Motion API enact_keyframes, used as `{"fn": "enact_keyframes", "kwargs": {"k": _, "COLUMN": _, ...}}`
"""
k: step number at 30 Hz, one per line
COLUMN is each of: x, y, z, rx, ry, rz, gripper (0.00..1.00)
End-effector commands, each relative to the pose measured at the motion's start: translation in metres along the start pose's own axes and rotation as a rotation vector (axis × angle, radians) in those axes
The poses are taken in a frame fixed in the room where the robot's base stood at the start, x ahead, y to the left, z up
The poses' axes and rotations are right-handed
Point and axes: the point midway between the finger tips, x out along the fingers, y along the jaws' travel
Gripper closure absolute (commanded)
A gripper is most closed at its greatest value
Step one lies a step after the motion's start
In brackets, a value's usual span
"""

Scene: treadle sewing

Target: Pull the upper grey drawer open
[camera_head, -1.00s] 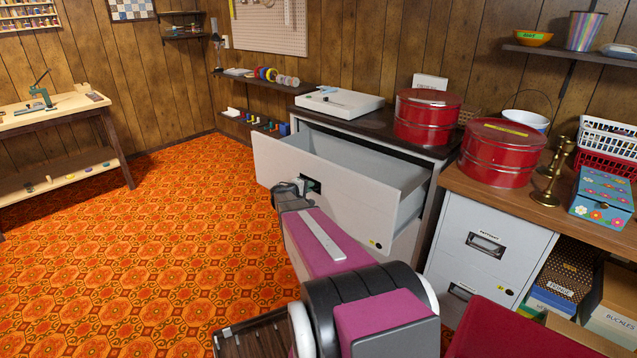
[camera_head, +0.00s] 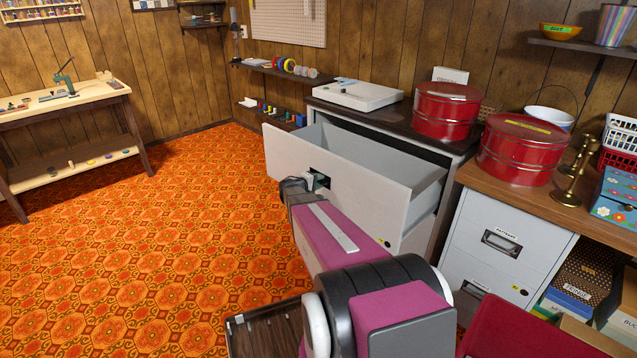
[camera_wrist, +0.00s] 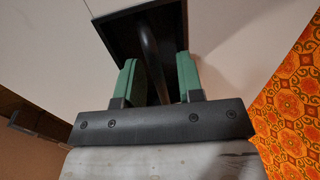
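The upper grey drawer (camera_head: 350,190) is pulled well out of its cabinet, and its inside shows from above. My gripper (camera_head: 312,181) is at the dark recessed handle in its front. In the wrist view, the drawer front (camera_wrist: 232,35) shows a black recess (camera_wrist: 115,30) with a dark curved handle bar (camera_wrist: 150,50) in it. The two green fingertips of my gripper (camera_wrist: 160,68) stand on either side of the bar. They are apart, with a dark gap beside the bar. Contact between fingers and bar cannot be made out.
Beside the cabinet stands a desk with a second grey drawer unit (camera_head: 500,245) below its top. Red tins (camera_head: 447,110) stand on the tops. A dark red seat (camera_head: 525,330) is at lower right. The orange carpet (camera_head: 170,240) at left is clear.

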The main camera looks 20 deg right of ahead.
Motion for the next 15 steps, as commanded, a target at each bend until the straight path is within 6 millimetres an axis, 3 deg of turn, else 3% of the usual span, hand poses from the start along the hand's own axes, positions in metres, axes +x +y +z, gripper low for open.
{"fn": "enact_keyframes", "kwargs": {"k": 8, "x": -0.011, "y": 0.001, "z": 0.001, "rx": 0.0, "ry": 0.001, "rz": 0.001, "gripper": 0.65}}
{"fn": "enact_keyframes", "kwargs": {"k": 15, "x": -0.054, "y": 0.001, "z": 0.001, "rx": -0.001, "ry": 0.003, "rz": 0.0, "gripper": 0.65}}
